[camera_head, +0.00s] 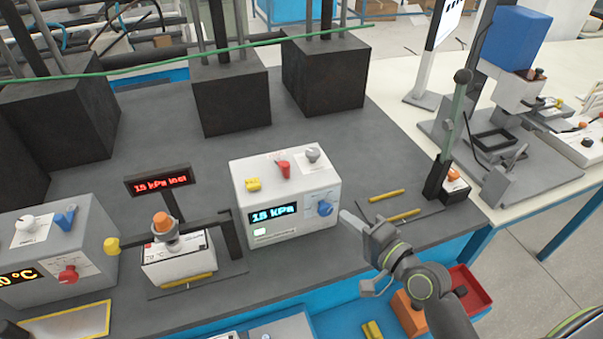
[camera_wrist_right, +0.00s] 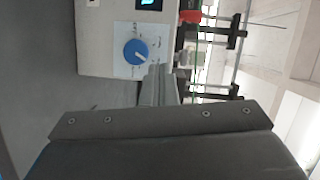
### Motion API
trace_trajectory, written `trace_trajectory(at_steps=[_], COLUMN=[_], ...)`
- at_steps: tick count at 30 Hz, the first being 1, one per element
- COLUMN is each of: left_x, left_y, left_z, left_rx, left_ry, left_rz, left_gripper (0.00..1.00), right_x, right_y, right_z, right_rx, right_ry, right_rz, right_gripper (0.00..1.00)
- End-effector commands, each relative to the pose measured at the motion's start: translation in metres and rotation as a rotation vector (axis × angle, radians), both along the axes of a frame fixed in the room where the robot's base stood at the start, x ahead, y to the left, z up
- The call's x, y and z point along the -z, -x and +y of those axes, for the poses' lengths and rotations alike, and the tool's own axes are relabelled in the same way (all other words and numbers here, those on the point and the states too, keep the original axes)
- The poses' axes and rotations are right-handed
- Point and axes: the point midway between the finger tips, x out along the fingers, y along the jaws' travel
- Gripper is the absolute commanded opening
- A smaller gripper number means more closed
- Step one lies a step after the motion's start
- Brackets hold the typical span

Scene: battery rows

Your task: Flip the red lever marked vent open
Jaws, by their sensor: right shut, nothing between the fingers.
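A red lever (camera_head: 283,169) stands on top of the white box in the head view, between a yellow lever (camera_head: 252,184) and a light grey knob (camera_head: 312,155). Its label is too small to read. The white box (camera_head: 290,192) has a "15 kPa" display and a blue knob (camera_head: 325,208) on its front, also in the right wrist view (camera_wrist_right: 135,52). My right gripper (camera_head: 347,218) is shut and empty, just right of the box near the blue knob, apart from the red lever. Its fingers (camera_wrist_right: 155,84) show in the wrist view. My left gripper is not in view.
A second white box (camera_head: 95,255) with a red knob (camera_head: 68,274) stands at the left. A press-like fixture (camera_head: 180,262) with an orange knob and a sign "15 kPa" stands between the boxes. Dark blocks (camera_head: 325,75) stand behind. A red tray (camera_head: 470,285) lies lower right.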

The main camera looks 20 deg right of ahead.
Motion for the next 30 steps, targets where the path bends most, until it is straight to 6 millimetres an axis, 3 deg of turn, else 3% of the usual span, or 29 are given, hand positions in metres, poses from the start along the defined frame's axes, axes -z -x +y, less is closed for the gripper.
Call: trace_trajectory(at_steps=[3, 6, 20, 26, 30], left_x=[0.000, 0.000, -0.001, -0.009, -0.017], left_y=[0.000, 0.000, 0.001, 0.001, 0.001], left_z=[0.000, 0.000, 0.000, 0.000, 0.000], left_rx=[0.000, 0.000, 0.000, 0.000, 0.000], left_ry=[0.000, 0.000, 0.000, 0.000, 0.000], left_rz=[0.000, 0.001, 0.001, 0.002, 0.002], left_gripper=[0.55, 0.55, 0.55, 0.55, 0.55], right_x=[-0.023, -0.032, -0.034, -0.037, -0.038], right_y=[-0.007, -0.009, -0.014, -0.039, -0.067], right_z=[-0.001, -0.002, -0.001, 0.009, 0.019], right_rx=[0.010, 0.014, 0.015, 0.014, 0.015], right_ry=[-0.132, -0.190, -0.205, -0.205, -0.206], right_rz=[-0.045, -0.061, -0.064, -0.065, -0.065], right_gripper=[0.00, 0.00, 0.00, 0.00, 0.00])
